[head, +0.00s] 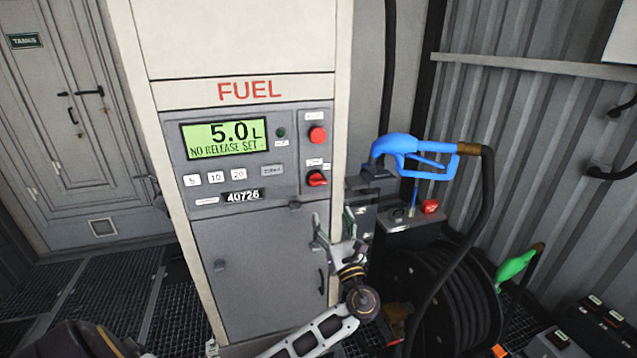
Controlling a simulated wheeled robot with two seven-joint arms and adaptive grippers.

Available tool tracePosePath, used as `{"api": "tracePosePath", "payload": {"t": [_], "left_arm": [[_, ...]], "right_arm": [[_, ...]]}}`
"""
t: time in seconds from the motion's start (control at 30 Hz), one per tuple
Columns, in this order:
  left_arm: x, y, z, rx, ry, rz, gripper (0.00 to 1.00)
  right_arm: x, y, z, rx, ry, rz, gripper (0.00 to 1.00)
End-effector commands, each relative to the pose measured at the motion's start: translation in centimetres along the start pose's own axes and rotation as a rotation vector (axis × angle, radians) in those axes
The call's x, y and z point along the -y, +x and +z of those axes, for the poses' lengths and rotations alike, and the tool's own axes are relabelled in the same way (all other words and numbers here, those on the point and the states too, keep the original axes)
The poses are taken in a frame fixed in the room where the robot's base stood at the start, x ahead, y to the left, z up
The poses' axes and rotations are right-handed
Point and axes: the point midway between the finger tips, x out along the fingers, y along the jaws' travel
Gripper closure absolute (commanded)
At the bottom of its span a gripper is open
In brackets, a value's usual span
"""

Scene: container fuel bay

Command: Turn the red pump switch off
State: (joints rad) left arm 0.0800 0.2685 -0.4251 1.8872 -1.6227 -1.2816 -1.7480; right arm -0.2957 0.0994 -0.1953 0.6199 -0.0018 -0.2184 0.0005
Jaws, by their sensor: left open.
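The red pump switch (317,179) is a rotary knob on the right part of the grey panel of the fuel pump. A round red button (318,135) sits above it. My left gripper (335,230) is open and empty, below the switch in the picture, in front of the pump's lower right edge. It appears apart from the switch. My right gripper is not in view.
The display (224,138) reads 5.0 L, with "NO RELEASE SET" below. A blue nozzle (410,150) hangs right of the pump, above a black hose reel (440,300). A green nozzle (515,265) is farther right. Grated floor lies left.

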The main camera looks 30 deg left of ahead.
Motion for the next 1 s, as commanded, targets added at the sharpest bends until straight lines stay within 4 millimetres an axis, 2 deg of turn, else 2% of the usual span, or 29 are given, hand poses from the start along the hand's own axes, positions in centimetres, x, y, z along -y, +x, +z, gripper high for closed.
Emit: {"api": "tracePosePath", "payload": {"t": [0.17,0.37,0.67,1.0], "left_arm": [[0.0,0.2,0.0,0.0,-0.001,-0.001,0.3],[0.0,1.3,0.1,0.001,0.0,0.0,0.3],[0.0,4.8,0.1,0.001,0.0,0.0,0.3],[0.0,9.3,0.1,0.001,-0.001,0.001,0.3]], "right_arm": [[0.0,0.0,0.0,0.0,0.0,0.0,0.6],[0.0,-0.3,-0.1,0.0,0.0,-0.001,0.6],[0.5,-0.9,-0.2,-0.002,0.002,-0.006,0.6],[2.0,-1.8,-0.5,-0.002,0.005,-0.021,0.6]]}}
